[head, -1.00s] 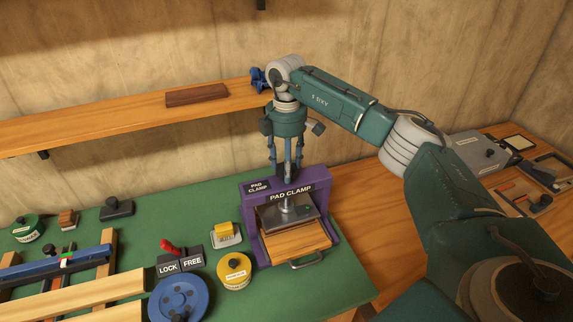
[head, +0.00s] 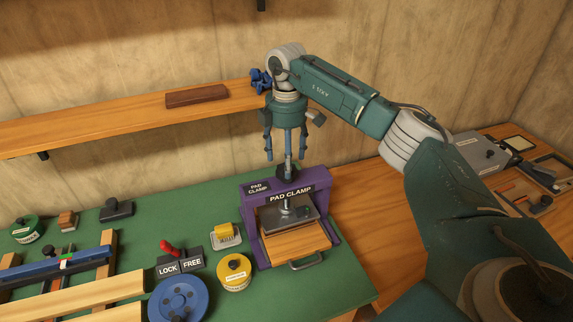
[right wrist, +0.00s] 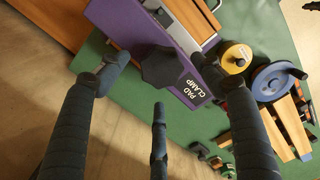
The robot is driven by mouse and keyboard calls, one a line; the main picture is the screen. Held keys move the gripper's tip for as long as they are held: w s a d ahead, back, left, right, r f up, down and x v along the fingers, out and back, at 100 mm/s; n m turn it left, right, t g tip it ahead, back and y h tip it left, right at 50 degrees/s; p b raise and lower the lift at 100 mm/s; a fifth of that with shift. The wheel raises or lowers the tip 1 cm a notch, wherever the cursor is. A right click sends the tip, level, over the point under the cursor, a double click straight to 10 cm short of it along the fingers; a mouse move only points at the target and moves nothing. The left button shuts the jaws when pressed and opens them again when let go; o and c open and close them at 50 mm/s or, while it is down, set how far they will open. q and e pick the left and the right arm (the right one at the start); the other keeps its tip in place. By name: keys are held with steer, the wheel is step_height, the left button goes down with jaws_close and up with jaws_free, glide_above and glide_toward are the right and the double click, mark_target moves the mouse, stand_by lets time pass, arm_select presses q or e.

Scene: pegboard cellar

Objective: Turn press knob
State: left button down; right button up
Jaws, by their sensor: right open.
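The purple press (head: 247,205), labelled PAD CLAMP, stands on the green bench top. Its dark lobed knob (head: 288,172) sits on top of the frame; the knob (right wrist: 165,66) also shows in the right wrist view. A grey metal plate (head: 306,213) hangs inside the frame above a wooden pad (head: 296,243). My right gripper (head: 286,155) is just above the knob, pointing down, with its fingers spread around it and apart from it. In the right wrist view the right gripper (right wrist: 162,68) is empty, with gaps on both sides of the knob. My left gripper is out of view.
A blue wheel (head: 178,300), a yellow round tin (head: 235,272) and a LOCK/FREE switch (head: 180,262) stand left of the press. A wooden shelf (head: 130,118) runs along the wall behind. Green bench top is free behind and left of the press.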

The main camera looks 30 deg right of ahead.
step_height(320, 180, up, 9)
steer(key=shift+r, duration=0.15)
stand_by(0.6)
